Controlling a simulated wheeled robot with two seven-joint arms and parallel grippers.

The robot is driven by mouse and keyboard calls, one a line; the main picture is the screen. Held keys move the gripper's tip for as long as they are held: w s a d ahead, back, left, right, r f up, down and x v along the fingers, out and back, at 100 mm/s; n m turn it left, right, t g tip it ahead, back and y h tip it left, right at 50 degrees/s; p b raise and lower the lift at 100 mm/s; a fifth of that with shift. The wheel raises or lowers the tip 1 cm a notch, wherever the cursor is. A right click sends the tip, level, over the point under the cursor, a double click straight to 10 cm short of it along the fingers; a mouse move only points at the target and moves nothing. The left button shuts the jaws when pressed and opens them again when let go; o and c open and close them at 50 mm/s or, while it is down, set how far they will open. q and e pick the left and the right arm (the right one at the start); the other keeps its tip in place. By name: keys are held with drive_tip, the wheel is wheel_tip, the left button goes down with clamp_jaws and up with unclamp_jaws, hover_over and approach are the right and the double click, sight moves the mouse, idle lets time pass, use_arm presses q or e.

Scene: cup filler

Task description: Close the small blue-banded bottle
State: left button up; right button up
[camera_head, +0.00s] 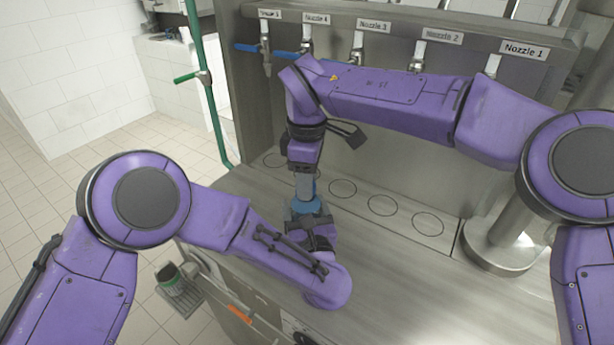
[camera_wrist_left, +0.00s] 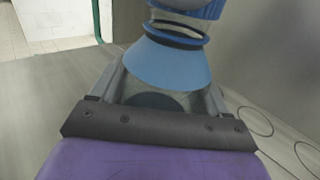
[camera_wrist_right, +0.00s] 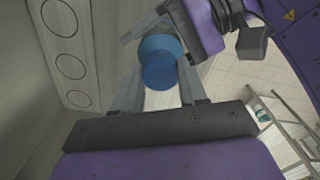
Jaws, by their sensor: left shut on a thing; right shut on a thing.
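The blue-banded bottle (camera_head: 305,207) stands upright low over the steel counter. Its blue conical shoulder (camera_wrist_left: 168,65) shows large in the left wrist view, with a dark ring at the neck. My left gripper (camera_head: 308,226) is shut around the bottle's lower body. A blue cap (camera_wrist_right: 158,73) is between the fingers of my right gripper (camera_head: 305,190), which points down from above the bottle. The cap's lower edge (camera_wrist_left: 186,9) shows at the top of the left wrist view, right above the neck. The gripper hides most of the neck in the head view.
Labelled nozzles (camera_head: 357,48) line the back wall above a row of circle marks (camera_head: 382,205). A green pipe (camera_head: 206,100) stands at the left. A green-banded container (camera_head: 173,280) sits on a low rack at lower left. The counter's right front is clear.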

drive_tip(key=shift+f, duration=0.2)
use_arm(q)
clamp_jaws()
use_arm(e)
drive_tip(key=m, duration=1)
drive_tip(key=shift+s+a, duration=0.1)
drive_tip(key=o, duration=1)
drive_tip(key=shift+r, duration=2.2)
drive_tip(key=shift+r, duration=0.1)
